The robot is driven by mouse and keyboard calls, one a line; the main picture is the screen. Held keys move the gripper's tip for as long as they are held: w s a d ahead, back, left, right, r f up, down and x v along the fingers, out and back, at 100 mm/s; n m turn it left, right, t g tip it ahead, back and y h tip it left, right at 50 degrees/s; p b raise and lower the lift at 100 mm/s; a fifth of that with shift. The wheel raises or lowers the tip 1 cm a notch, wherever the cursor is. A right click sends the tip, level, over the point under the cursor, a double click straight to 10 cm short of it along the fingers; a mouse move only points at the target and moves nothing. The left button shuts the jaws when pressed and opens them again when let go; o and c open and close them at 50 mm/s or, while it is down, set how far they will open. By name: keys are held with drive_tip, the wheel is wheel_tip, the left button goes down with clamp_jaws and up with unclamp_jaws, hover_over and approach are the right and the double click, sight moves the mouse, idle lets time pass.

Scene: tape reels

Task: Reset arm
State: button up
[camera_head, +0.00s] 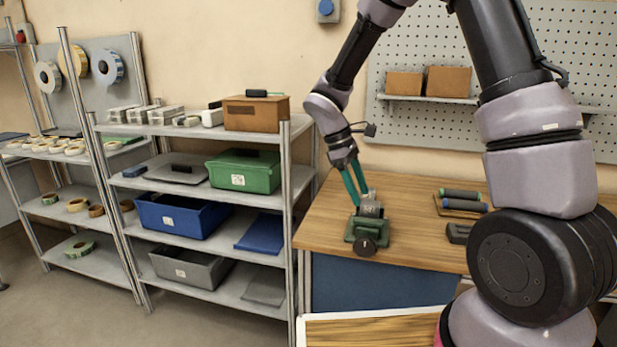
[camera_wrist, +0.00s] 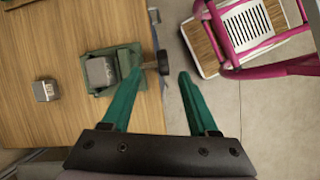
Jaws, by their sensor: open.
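My gripper (camera_head: 360,196) is over the left part of the wooden workbench (camera_head: 425,235), pointing down. Its two teal fingers are apart with nothing between them, also in the wrist view (camera_wrist: 160,75). Just below and in front of the fingertips in the head view stands a dark green vise (camera_head: 368,232). In the wrist view the vise (camera_wrist: 128,62) lies left of the gap between the fingers, partly behind the left finger. A grey metal block (camera_wrist: 99,72) sits at the vise. Another small grey block (camera_wrist: 46,90) stands apart on the bench.
A metal shelf (camera_head: 225,268) with a green bin (camera_head: 243,172), a blue bin (camera_head: 182,215) and a cardboard box (camera_head: 256,113) stands left of the bench. Tape reels hang on a panel (camera_head: 92,85) further left.

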drive_tip(key=s+d+r+m+t+y, duration=0.3)
drive_tip(key=s+r+m, duration=0.4)
drive_tip(key=r, duration=0.5)
drive_tip(key=s+d+r+m+t+y, duration=0.3)
drive_tip(key=s+d+r+m+t, duration=0.2)
drive_tip(key=s+r+m, duration=0.3)
wheel_tip(320, 180, up, 4)
drive_tip(key=shift+s+d+r+m+t, duration=0.1)
drive_tip(key=shift+s+d+m+t, duration=0.2)
drive_tip(key=shift+s+d, duration=0.1)
